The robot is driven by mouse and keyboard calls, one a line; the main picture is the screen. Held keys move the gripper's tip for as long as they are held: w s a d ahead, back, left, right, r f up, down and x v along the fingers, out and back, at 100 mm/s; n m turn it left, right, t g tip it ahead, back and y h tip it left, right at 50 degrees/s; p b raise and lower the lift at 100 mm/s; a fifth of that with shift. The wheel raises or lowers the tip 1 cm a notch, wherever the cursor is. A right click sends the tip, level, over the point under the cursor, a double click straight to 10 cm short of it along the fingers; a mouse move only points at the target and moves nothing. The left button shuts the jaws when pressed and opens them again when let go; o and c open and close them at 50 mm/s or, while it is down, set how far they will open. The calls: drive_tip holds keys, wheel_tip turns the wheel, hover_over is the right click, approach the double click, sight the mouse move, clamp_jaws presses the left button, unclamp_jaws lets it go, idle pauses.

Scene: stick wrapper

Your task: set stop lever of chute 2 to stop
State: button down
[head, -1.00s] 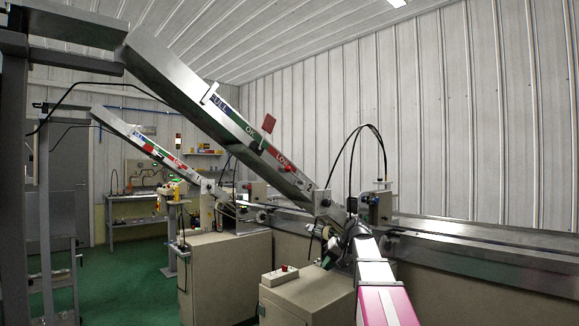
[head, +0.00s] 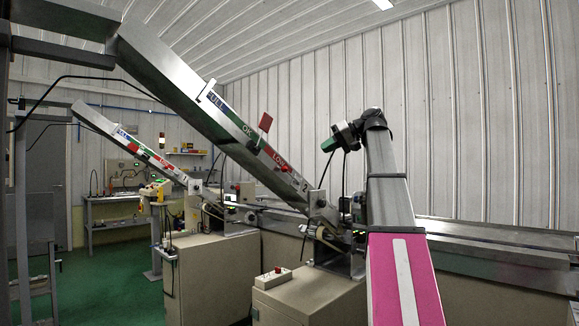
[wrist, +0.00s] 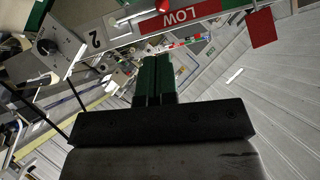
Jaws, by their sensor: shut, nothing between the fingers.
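Chute 2 (head: 190,85) is the nearer sloping metal chute, with FULL, OK and LOW labels and a "2" near its lower end. A red flag (head: 265,122) stands up from its edge, and a small red knob (head: 287,168) sits by the LOW label. The wrist view shows the LOW label (wrist: 178,19), the red flag (wrist: 262,28) and a dark round knob (wrist: 46,46) beside the "2". I cannot tell for sure which part is the stop lever. My gripper (head: 327,146), with green fingers, is shut and empty, right of the chute; its fingers (wrist: 155,78) lie together.
A second chute (head: 125,140) slopes behind on the left. Below chute 2 are a beige cabinet (head: 310,296) with a small switch box (head: 272,277) and a long metal conveyor (head: 500,248). Open air lies in front of the ribbed wall (head: 450,120).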

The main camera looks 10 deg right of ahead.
drive_tip(key=shift+s+r, duration=0.1)
drive_tip(key=shift+r, duration=0.1)
drive_tip(key=shift+a, duration=0.1)
drive_tip(key=x, duration=1.4)
idle(0.3)
